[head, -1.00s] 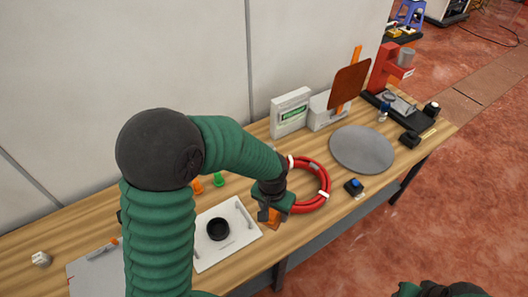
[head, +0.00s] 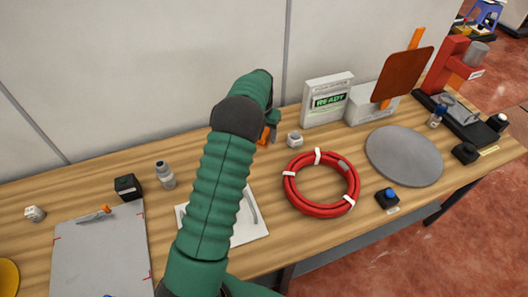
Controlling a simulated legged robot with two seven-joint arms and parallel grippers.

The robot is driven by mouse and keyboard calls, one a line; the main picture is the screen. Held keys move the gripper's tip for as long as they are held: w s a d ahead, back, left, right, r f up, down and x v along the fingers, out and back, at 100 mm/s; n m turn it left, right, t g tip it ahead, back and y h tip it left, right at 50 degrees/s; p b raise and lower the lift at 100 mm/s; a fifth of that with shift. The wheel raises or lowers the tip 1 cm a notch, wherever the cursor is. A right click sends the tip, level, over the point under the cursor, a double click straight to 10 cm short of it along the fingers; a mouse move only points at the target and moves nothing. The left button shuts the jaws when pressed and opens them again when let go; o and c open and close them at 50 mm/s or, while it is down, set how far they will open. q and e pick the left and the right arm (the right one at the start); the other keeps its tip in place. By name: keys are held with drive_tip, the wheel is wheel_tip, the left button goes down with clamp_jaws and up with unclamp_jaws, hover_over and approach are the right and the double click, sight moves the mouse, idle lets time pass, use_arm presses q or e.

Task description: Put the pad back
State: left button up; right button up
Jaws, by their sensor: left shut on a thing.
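My left gripper (head: 270,122) is beyond the middle of the bench, near the back wall. It is shut on a small orange piece (head: 264,136), mostly hidden by the gripper and arm; I cannot tell whether this is the pad. A white plate (head: 247,229) lies on the bench below my left arm, which covers most of it. A small white block (head: 294,139) sits just right of the gripper. My right gripper is not in view.
A red cable coil (head: 290,192), a grey disc (head: 403,156) and a blue-button box (head: 387,197) lie right. A white box reading READY (head: 327,100) stands behind. A grey board (head: 101,255), black cube (head: 127,187) and grey bottle (head: 165,175) are left.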

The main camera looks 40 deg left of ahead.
sight(264, 151)
use_arm(q)
drive_tip(key=f, duration=0.6)
drive_tip(key=shift+s+a+f, duration=0.1)
drive_tip(key=shift+a+f, duration=0.2)
drive_tip(key=shift+f, duration=0.1)
drive_tip(key=shift+c, duration=0.7)
drive_tip(key=o, duration=1.5)
drive_tip(key=shift+d+r, duration=0.15)
drive_tip(key=shift+d, duration=0.05)
drive_tip(key=shift+c, duration=0.2)
